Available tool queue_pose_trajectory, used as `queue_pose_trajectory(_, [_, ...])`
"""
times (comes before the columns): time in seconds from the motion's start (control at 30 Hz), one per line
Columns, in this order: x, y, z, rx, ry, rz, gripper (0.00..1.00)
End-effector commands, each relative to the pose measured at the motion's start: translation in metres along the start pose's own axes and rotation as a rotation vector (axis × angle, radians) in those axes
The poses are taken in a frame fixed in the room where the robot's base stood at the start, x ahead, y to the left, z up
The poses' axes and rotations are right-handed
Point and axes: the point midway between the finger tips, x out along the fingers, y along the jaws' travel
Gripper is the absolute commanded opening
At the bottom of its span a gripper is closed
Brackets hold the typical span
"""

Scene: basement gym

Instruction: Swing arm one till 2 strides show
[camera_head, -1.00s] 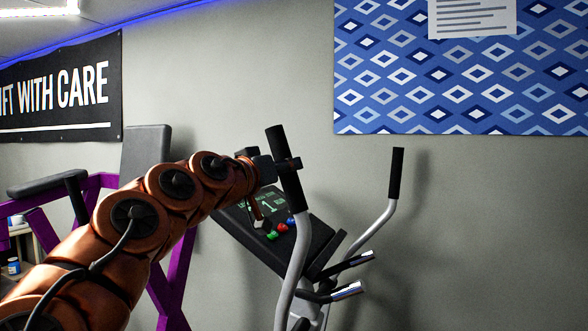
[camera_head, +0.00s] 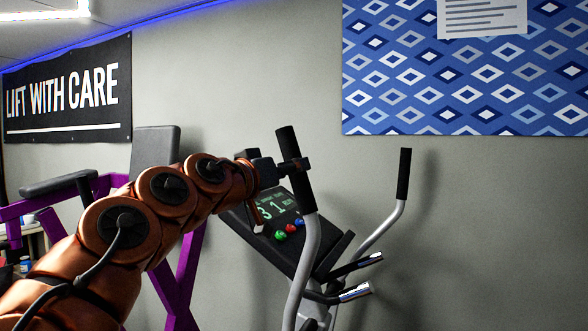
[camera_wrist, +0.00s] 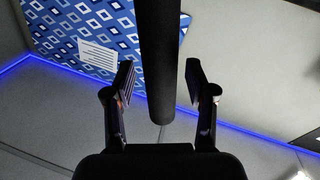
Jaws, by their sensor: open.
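The exercise machine has two swing arms with black grips. The near swing arm (camera_head: 305,265) has its grip (camera_head: 287,142) at my gripper (camera_head: 293,166). In the wrist view the grip (camera_wrist: 158,60) stands between the two fingers of my gripper (camera_wrist: 162,85), with a gap on each side. The fingers are open around it. The far swing arm (camera_head: 402,175) stands free to the right. The console display (camera_head: 276,205) shows green digits that look like "3 1", with smaller text too small to read. My arm hides part of the console's left side.
Red, blue and green buttons (camera_head: 289,229) sit below the display. Short bars with shiny ends (camera_head: 356,291) stick out right of the console. A purple-framed bench (camera_head: 178,285) stands to the left behind my arm. The wall behind is bare below the patterned poster (camera_head: 470,80).

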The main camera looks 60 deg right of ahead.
Motion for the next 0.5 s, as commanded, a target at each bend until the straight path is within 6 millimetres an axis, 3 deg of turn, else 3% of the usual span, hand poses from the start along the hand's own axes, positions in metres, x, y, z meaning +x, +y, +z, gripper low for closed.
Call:
queue_pose_trajectory(0.3, [-0.058, 0.000, -0.001, 0.001, 0.003, -0.002, 0.56])
queue_pose_trajectory(0.5, [-0.084, -0.001, -0.001, 0.001, 0.002, -0.003, 0.56])
